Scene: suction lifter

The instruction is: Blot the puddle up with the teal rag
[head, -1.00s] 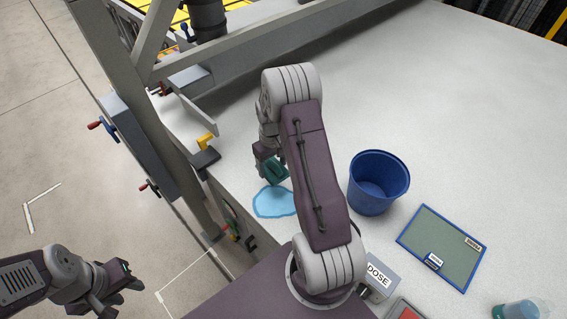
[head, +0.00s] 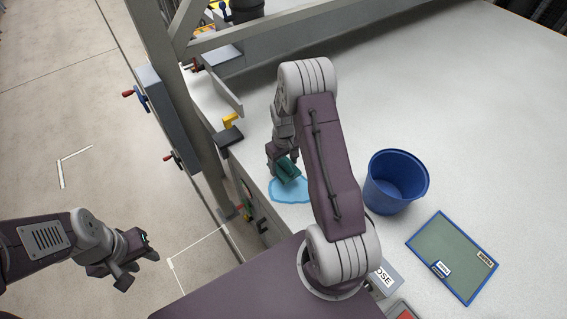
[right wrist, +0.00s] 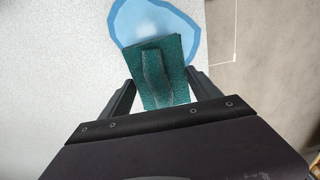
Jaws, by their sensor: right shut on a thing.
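The teal rag (head: 288,170) is held by my right gripper (head: 279,166) at the near left part of the white worktop. In the right wrist view the rag (right wrist: 158,74) sits between the two dark fingers of my right gripper (right wrist: 156,88), with a raised fold in its middle. The light blue puddle (head: 290,191) lies on the worktop near its left edge. The rag covers part of the puddle (right wrist: 137,18) in both views; whether it touches the puddle I cannot tell. My left gripper (head: 138,262) is off the worktop over the floor at the lower left; its fingers look apart and empty.
A blue bucket (head: 397,180) stands right of my right arm. A grey frame post (head: 200,130) rises at the worktop's left edge. The far right worktop is clear.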

